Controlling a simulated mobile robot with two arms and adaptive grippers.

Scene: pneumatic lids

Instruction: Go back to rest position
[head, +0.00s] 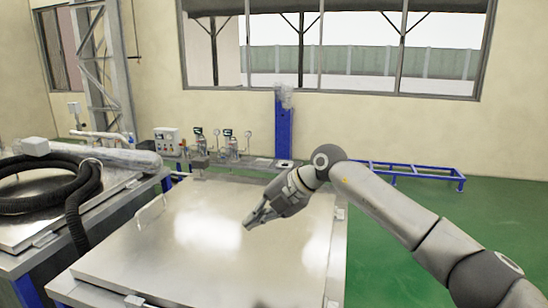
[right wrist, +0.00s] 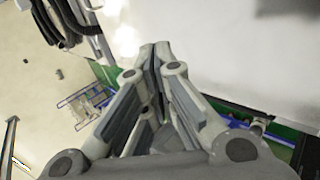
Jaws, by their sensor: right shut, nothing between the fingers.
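My right gripper (head: 250,224) is in the middle of the head view, in front of or over a wide shiny metal lid (head: 150,250). Its arm comes in from the lower right. In the right wrist view the fingers of my right gripper (right wrist: 155,52) meet at the tips, and nothing is between them. The gap between my right gripper and the lid is hard to judge. My left gripper does not show in either view.
A second metal table (head: 22,262) with a coiled black hose (head: 78,205) stands at the left. Gauges and valves (head: 230,144) line the table's far edge. A blue post (head: 284,125) stands behind. A low blue frame (head: 420,172) sits on the open green floor (head: 490,225) at right.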

